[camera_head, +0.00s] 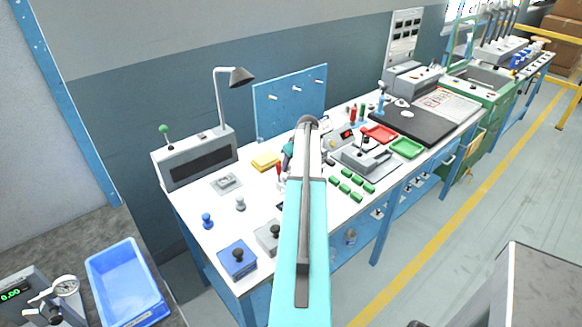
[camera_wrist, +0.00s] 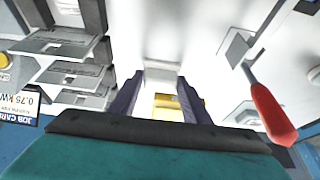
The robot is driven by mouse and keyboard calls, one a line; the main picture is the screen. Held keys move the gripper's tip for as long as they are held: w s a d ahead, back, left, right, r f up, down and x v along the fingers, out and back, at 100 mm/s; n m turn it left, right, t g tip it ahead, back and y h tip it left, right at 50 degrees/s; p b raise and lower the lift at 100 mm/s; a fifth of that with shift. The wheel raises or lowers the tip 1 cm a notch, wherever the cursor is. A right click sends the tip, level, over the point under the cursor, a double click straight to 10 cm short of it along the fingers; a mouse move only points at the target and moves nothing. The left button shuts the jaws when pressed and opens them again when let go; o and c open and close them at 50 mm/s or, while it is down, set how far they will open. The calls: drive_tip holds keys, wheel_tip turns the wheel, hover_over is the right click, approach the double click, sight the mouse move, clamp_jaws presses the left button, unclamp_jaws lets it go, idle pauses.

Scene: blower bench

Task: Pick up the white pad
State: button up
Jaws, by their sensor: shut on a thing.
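In the wrist view, my gripper (camera_wrist: 160,88) has its two dark purple fingers on either side of a small pale block, which I take to be the white pad (camera_wrist: 162,76). The gripper is shut on it. A yellow patch shows just below the pale block, between the fingers; what it belongs to is unclear. In the head view, my arm covers most of the gripper, which is over the white bench (camera_head: 190,207) near the yellow block (camera_head: 265,160). The pad cannot be made out there.
In the wrist view, a red-handled tool (camera_wrist: 270,108) lies to the right and grey metal plates (camera_wrist: 68,72) to the left. In the head view, several green blocks (camera_head: 350,188), a red tray (camera_head: 380,134) and a desk lamp (camera_head: 238,77) stand around the arm.

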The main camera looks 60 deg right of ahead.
drive_tip(key=shift+r+b, duration=0.35)
drive_tip(key=shift+r, duration=0.35)
drive_tip(key=s+a+r+b, duration=0.1)
drive_tip(key=s+a, duration=0.1)
drive_tip(key=s, duration=0.2)
drive_tip(key=s+a+b, duration=0.2)
drive_tip(key=s+a, duration=0.1)
drive_tip(key=s, duration=0.2)
drive_tip(key=s+a+r+b, duration=0.1)
drive_tip(key=s+a, duration=0.2)
drive_tip(key=s, duration=0.2)
drive_tip(key=shift+r+b, duration=0.3)
drive_tip(key=shift+b, duration=0.1)
